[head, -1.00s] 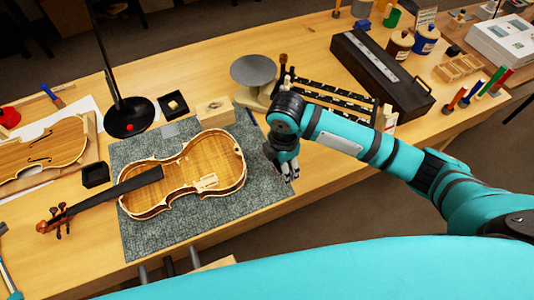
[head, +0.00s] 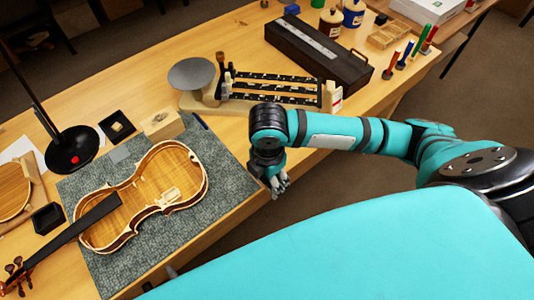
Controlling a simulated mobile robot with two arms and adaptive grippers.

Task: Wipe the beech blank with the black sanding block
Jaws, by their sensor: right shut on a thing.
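The beech blank appears to be the pale wooden block (head: 162,125) at the back edge of the grey mat, beyond the violin body. My right gripper (head: 277,187) points down near the front edge of the bench, just right of the mat and well apart from the pale block. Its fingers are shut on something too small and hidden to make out. I cannot pick out the black sanding block elsewhere on the bench. My left gripper is out of view.
An open violin body (head: 150,195) lies on the grey mat (head: 222,172).

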